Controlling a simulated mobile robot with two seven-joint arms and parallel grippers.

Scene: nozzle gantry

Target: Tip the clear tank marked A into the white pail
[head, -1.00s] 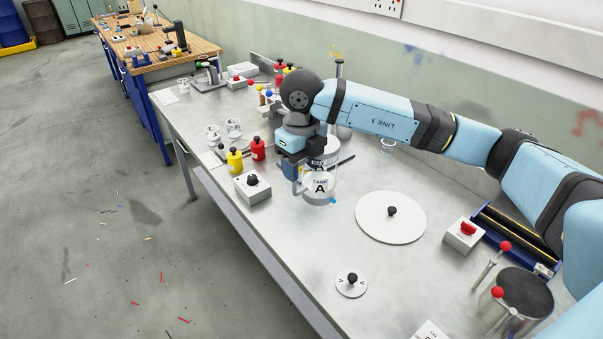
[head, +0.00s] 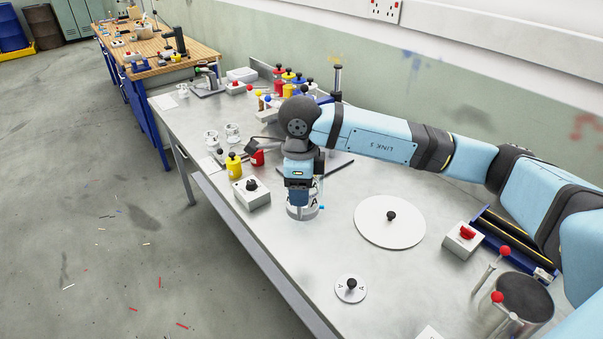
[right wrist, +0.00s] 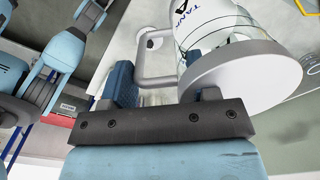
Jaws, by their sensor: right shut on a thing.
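The clear tank marked A (head: 303,211) is mostly hidden behind my right gripper (head: 299,196) in the head view; its grey base and part of the letter A show, low over the bench. In the right wrist view the tank (right wrist: 255,80) shows its TANK label, its grey round base and a grey side handle (right wrist: 152,55). My right gripper (right wrist: 158,88) is shut on that handle, with blue fingers on either side. The tank looks tilted relative to the wrist camera. I cannot make out the white pail for sure; my arm covers the area behind the tank. My left gripper is not in view.
A grey box with a black knob (head: 251,193) stands just left of the tank. A yellow bottle (head: 234,166) and a red bottle (head: 257,158) are behind it. A white disc (head: 390,222) lies to the right.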

